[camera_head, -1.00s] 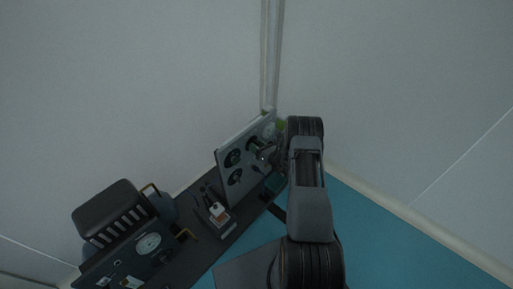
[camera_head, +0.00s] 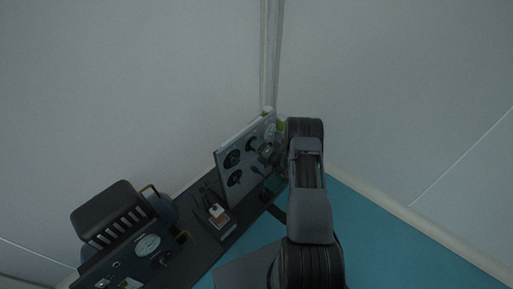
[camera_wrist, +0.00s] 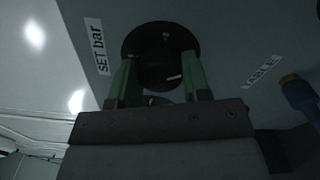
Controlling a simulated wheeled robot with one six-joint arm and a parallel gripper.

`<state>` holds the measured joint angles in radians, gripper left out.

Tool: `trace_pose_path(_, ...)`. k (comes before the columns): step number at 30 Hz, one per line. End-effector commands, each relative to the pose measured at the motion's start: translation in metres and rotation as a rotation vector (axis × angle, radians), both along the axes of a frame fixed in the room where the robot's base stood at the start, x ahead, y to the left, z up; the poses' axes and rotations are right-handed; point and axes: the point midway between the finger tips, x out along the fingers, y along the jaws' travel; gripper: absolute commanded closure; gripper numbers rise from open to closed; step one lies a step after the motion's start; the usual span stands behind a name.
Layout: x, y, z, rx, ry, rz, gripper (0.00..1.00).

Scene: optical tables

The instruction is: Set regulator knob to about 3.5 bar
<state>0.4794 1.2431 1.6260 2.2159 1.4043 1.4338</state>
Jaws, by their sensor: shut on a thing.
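The regulator knob (camera_wrist: 160,70) is black and round, on a dark round dial plate (camera_wrist: 148,36) with a "SET bar" label (camera_wrist: 98,48) beside it in the wrist view. My gripper (camera_wrist: 160,78) has its two green fingers on either side of the knob, shut on it. The knob's pointer and the scale numbers cannot be read. In the head view my gripper (camera_head: 269,153) is at the upright grey panel (camera_head: 222,164), and my arm hides the panel's right part.
A "TABLE" label (camera_wrist: 262,72) and a blue connector with an orange end (camera_wrist: 296,90) lie right of the knob. Other dark dials (camera_head: 234,178) are on the panel. A dark bench (camera_head: 205,250) holds a small bottle (camera_head: 217,211) and a gauge unit (camera_head: 148,245).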

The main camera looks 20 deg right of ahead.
Motion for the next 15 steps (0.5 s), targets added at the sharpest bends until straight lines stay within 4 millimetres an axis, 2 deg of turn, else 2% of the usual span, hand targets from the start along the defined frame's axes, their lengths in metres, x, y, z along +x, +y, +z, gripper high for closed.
trace_pose_path(15,-0.0002,0.0002,-0.0011,0.139,0.065,0.001,0.80)
